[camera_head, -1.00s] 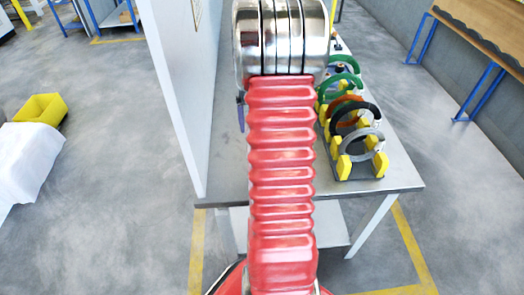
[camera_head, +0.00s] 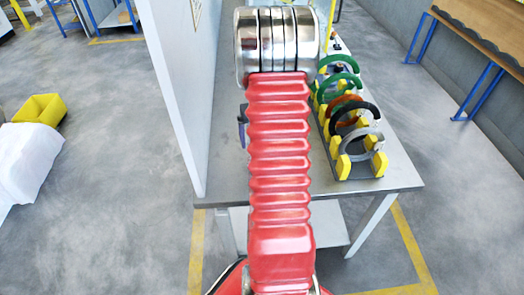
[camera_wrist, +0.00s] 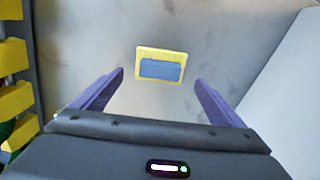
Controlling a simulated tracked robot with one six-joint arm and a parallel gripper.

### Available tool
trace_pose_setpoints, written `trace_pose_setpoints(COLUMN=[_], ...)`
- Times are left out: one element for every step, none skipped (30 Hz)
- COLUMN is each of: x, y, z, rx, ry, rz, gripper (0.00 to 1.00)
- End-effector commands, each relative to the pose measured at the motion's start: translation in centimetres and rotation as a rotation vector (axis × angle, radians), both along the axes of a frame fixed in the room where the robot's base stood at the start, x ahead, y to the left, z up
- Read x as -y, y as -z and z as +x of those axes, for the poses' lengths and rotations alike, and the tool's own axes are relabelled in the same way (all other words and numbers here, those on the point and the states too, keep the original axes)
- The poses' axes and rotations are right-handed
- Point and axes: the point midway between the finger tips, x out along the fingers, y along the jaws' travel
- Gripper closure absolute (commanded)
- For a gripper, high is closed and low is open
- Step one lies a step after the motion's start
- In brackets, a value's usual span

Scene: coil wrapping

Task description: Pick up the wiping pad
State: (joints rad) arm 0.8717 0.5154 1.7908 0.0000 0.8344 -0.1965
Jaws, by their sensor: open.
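The wiping pad (camera_wrist: 161,52) is a small rectangle with a yellow border and a blue-grey middle. It lies flat on the grey metal table top, seen in the wrist view ahead of and between my fingers. My gripper (camera_wrist: 160,77) is open, its two purple fingers apart and nothing between the tips. The pad looks apart from both fingers. In the head view my red arm hides the pad, and only a bit of a purple finger (camera_head: 243,125) shows to the left of the arm.
A rack with yellow holders (camera_head: 343,166) carries several coloured rings on the table's right side; its yellow blocks (camera_wrist: 14,98) show at the wrist view's left edge. A white wall panel (camera_head: 170,90) borders the table's left. The table top (camera_head: 228,178) is bare near the front.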

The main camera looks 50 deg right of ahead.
Motion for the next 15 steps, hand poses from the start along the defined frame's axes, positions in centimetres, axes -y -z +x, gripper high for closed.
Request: trace_pose_setpoints(x=[0.0, 0.0, 0.0, 0.0, 0.0, 0.0, 0.0, 0.0, 0.0, 0.0, 0.0, 0.0, 0.0, 0.0, 0.0], y=[0.8, 1.3, 1.8, 2.2, 2.6, 3.0, 3.3, 3.5, 3.6, 3.7, 3.7, 3.8, 3.7, 3.7, 3.7], z=[-0.1, -0.1, -0.2, -0.2, -0.2, -0.1, -0.1, -0.1, -0.1, -0.1, -0.1, -0.1, -0.1, -0.1, -0.1], rx=[-0.002, -0.002, -0.002, -0.002, -0.002, -0.002, -0.002, -0.002, -0.002, -0.002, -0.002, -0.001, -0.001, -0.001, -0.001], ry=[0.0, 0.0, 0.0, 0.0, 0.0, 0.0, 0.0, 0.0, 0.0, 0.0, 0.0, 0.0, 0.0, 0.0, -0.001], rz=[0.003, 0.003, 0.003, 0.003, 0.003, 0.003, 0.003, 0.003, 0.003, 0.001, 0.001, 0.001, 0.001, 0.001, 0.001], gripper=[0.08, 0.08, 0.08, 0.08, 0.08, 0.08, 0.08, 0.08, 0.08, 0.08, 0.08, 0.08, 0.08, 0.08, 0.08])
